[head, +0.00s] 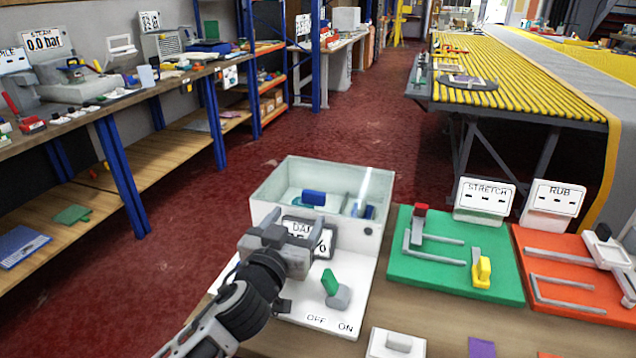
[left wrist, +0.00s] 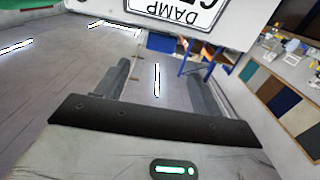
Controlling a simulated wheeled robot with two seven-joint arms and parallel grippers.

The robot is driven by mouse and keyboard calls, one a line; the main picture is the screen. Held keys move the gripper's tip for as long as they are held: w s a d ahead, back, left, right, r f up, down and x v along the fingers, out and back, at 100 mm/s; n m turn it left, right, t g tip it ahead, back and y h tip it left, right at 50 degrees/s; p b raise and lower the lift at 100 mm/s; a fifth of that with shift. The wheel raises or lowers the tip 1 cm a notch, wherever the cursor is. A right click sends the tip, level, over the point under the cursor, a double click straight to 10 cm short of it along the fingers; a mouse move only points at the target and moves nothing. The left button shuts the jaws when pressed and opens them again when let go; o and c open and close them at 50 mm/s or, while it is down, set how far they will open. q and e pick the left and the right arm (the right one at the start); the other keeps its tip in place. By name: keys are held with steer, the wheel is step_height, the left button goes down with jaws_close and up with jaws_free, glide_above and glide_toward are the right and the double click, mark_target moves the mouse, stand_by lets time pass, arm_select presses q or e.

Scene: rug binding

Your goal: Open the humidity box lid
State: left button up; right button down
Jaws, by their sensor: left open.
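The humidity box (head: 258,209) is a pale, clear-walled box standing on a white base plate (head: 310,305) at the bench's near middle. A bright streak crosses its top, like glare on a clear lid. A blue block (head: 313,198) shows at its top; I cannot tell whether it is on the lid or inside. My left gripper (head: 288,232) is at the box's front, partly covering the DAMP display (head: 326,243). In the left wrist view its fingers (left wrist: 157,68) are apart with nothing between them, and the display (left wrist: 175,12) shows upside down. Any contact is unclear. My right gripper is out of view.
A green-handled OFF/ON switch (head: 331,285) stands on the base plate in front of the box. A green STRETCH board (head: 405,268) and an orange RUB board (head: 550,262) lie to the right. A white block (head: 398,343) lies at the front edge. Red floor is open behind.

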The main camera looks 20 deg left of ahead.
mark_target(313, 195)
arm_select(q)
steer(key=w, duration=1)
steer(key=shift+w+d+p, duration=0.2)
steer(key=shift+p, duration=0.2)
steer(key=shift+w+f, duration=0.1)
steer(key=shift+w, duration=0.75)
